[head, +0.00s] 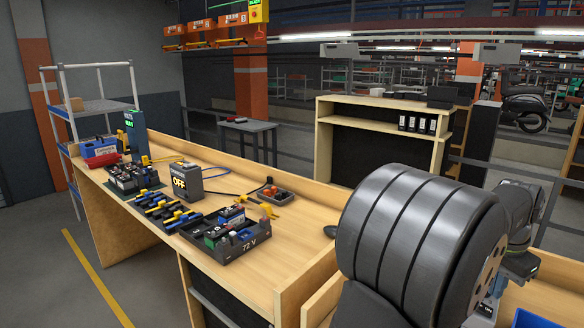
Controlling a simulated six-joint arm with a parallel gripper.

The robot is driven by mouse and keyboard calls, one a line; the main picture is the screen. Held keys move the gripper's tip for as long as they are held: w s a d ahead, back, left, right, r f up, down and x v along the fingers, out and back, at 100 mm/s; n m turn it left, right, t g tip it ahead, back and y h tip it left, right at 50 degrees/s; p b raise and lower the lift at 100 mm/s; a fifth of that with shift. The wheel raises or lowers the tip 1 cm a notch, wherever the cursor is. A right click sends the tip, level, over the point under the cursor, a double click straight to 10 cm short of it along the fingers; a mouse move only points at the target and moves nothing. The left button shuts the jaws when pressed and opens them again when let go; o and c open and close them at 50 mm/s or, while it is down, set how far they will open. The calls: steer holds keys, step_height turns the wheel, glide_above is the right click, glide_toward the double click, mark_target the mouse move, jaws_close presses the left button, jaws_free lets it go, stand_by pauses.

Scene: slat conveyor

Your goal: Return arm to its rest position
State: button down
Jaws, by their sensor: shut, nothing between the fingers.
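My arm shows at the right: a large dark, rounded link close to the camera, with smaller grey and black joints behind it at the right edge. The fingers of my gripper cannot be made out; they are hidden behind the arm or out of the picture. The wooden workbench (310,225) runs from the centre toward the back left. On it stand a black tray (243,247) marked 72 V holding battery modules, a grey box (188,184) reading OFF, and another group of dark modules (133,179).
Blue and yellow connectors (168,213) lie between the two module groups. A small dark tray (271,195) sits near the bench's back edge. A blue bin (535,319) is at the bottom right. A wooden shelf (385,104) stands behind. The bench's right part is mostly clear.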

mark_target(490, 310)
step_height(490, 310, down, 4)
steer(key=shift+r, duration=0.1)
stand_by(0.4)
step_height(490, 310, up, 6)
steer(key=shift+r, duration=0.1)
step_height(490, 310, down, 6)
steer(key=shift+r, duration=0.1)
step_height(490, 310, up, 8)
steer(key=s+a+r+m+t+h, duration=0.1)
steer(key=s+a+r+m, duration=0.1)
steer(key=s, duration=0.7)
steer(key=s+a+r+m+h, duration=0.1)
steer(key=s+a+r+m, duration=0.2)
steer(key=s, duration=0.6)
steer(key=shift+a+r+t, duration=0.4)
steer(key=shift+a+r, duration=0.6)
steer(key=shift+r, duration=0.45)
